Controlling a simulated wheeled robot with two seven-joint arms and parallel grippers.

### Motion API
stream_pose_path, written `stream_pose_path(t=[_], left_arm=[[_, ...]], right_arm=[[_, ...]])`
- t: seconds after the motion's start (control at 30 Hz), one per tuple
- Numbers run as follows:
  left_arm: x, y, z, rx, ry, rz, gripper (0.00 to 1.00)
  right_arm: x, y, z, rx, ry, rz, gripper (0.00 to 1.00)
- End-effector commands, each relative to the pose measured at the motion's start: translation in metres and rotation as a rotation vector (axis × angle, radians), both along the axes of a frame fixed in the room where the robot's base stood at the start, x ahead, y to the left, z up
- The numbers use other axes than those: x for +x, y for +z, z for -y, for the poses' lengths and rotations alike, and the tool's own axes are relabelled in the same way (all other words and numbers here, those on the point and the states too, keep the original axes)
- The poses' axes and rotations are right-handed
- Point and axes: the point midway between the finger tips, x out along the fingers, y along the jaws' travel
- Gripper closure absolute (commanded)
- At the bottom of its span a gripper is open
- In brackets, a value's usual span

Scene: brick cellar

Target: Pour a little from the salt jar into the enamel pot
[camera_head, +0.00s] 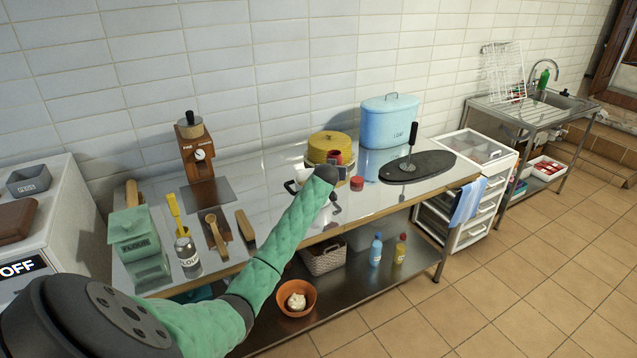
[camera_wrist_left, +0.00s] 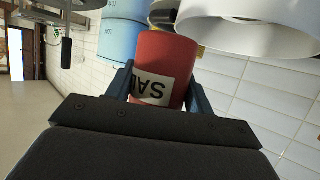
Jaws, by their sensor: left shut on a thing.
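The salt jar is red with a white label and shows in the wrist view (camera_wrist_left: 165,65), the label lettering upside down. In the head view a small red part of it (camera_head: 335,157) shows at the gripper. My left gripper (camera_head: 334,168) is shut on the jar, its blue fingers on either side (camera_wrist_left: 160,90). The white enamel pot (camera_head: 319,215) with dark handles stands on the steel table, partly hidden behind my left forearm and gripper. White enamelware, apparently the pot, fills the wrist view's upper right (camera_wrist_left: 250,35), close beside the jar. Whether any salt falls cannot be seen. My right gripper is out of view.
A yellow tin (camera_head: 332,143) stands behind the pot, and a blue bin (camera_head: 388,125) to its right. A small red round thing (camera_head: 357,183) lies right of the gripper. A dark oval board (camera_head: 435,165) is farther right.

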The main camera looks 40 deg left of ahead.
Motion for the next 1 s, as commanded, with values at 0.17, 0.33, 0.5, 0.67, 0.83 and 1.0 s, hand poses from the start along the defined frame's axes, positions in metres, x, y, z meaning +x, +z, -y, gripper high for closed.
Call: stream_pose_path(t=[0.17, 0.33, 0.5, 0.67, 0.83, 1.0], left_arm=[[0.0, 0.003, -0.004, 0.02, 0.001, -0.004, 0.81], [0.0, 0.018, -0.004, 0.022, 0.0, -0.004, 0.81], [0.0, 0.037, -0.003, 0.021, -0.001, -0.003, 0.81], [0.0, 0.054, -0.003, 0.02, 0.0, -0.003, 0.81], [0.0, 0.06, -0.003, 0.021, 0.0, -0.005, 0.81], [0.0, 0.06, -0.004, 0.021, 0.0, -0.005, 0.81]], right_arm=[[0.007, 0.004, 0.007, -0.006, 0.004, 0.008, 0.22], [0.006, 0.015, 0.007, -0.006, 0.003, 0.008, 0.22], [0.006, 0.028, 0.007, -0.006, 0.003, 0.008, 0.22], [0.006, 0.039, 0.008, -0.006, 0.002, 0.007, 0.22], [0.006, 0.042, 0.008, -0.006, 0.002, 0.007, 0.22], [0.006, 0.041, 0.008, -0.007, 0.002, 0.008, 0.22]])
